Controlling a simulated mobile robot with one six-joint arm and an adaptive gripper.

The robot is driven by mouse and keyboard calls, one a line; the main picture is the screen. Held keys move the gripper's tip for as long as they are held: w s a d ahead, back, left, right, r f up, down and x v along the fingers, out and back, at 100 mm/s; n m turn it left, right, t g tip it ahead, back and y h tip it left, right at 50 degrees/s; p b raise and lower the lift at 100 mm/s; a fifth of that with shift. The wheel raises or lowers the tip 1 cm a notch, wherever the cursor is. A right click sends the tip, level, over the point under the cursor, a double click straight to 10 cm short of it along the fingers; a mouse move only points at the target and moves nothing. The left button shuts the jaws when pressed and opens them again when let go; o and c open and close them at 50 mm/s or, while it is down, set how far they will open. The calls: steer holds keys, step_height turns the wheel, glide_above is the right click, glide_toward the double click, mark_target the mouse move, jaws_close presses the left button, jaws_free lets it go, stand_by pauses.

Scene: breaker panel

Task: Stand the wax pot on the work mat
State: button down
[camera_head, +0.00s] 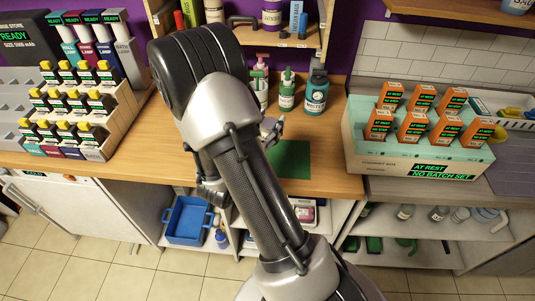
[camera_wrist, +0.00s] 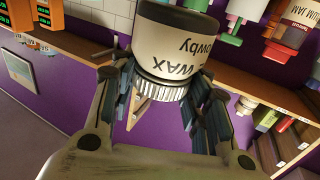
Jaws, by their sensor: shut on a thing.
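In the wrist view the wax pot (camera_wrist: 178,45) is a cream jar with black "WAX" lettering, a dark band at one end and a pale ribbed part at the other. It appears upside down there, as do the bottles behind it. My gripper (camera_wrist: 166,88) is shut on its ribbed end, one finger on each side. In the head view my arm hides the pot, and only a small part of my gripper (camera_head: 270,131) shows beside the arm. The work mat (camera_head: 291,160) is a dark green patch on the wooden counter, partly behind my arm and bare where visible.
A teal bottle (camera_head: 316,95) and a white-and-green bottle (camera_head: 286,94) stand at the back of the counter behind the mat. A pale box of orange packs (camera_head: 419,160) stands to the right. A stepped rack (camera_head: 100,115) stands left. A shelf (camera_head: 250,37) hangs above.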

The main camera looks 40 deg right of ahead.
step_height(320, 180, down, 11)
steer(key=b, duration=0.3)
steer(key=shift+f, duration=0.1)
steer(key=c, duration=0.9)
jaws_free()
